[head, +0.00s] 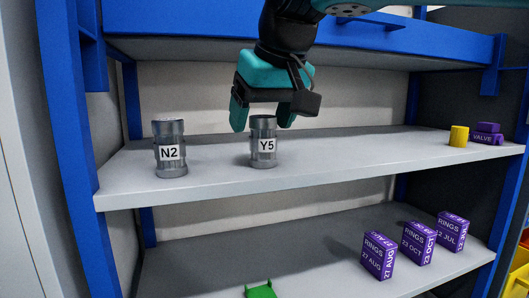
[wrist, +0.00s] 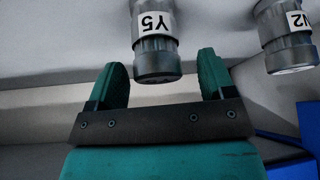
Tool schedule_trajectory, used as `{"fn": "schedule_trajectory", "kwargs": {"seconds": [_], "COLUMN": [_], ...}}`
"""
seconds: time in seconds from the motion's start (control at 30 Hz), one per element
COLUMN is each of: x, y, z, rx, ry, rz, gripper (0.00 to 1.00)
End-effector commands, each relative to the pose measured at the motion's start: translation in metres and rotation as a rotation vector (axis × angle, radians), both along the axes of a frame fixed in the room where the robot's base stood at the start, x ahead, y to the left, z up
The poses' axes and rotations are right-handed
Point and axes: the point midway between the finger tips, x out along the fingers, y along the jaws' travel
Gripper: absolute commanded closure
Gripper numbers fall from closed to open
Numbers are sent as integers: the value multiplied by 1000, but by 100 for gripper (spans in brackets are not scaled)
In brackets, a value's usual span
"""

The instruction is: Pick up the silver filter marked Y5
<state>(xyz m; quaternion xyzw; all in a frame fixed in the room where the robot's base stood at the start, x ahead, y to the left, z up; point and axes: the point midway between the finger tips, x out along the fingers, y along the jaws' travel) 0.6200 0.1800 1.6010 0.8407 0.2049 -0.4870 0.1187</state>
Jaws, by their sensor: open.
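The silver filter marked Y5 (head: 263,142) stands upright on the upper white shelf in the head view. In the wrist view the Y5 filter (wrist: 157,45) appears upside down, with its end between and just beyond the two teal fingers. My gripper (head: 262,115) is open above and behind the top of the Y5 filter in the head view. In the wrist view my gripper (wrist: 164,75) has a gap on both sides of the filter, and no contact shows. A second silver filter, marked N2 (head: 170,148), stands upright to the left.
The N2 filter also shows in the wrist view (wrist: 287,38). Purple rings boxes (head: 379,255) and a green item (head: 261,291) are on the lower shelf. A blue beam (head: 400,40) runs above.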

Motion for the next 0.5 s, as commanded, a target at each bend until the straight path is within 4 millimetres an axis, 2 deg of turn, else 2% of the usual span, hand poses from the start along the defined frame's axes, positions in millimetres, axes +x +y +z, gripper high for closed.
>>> {"fn": "schedule_trajectory", "kwargs": {"seconds": [0.03,0.1,0.37,0.5], "x": [2,3,4,4], "y": [2,3,5,5], "z": [-15,-21,-20,-20], "rx": [-1,-1,-1,-1], "ry": [0,1,0,-1], "rz": [0,-1,0,0], "gripper": [24,24,24,56]}}
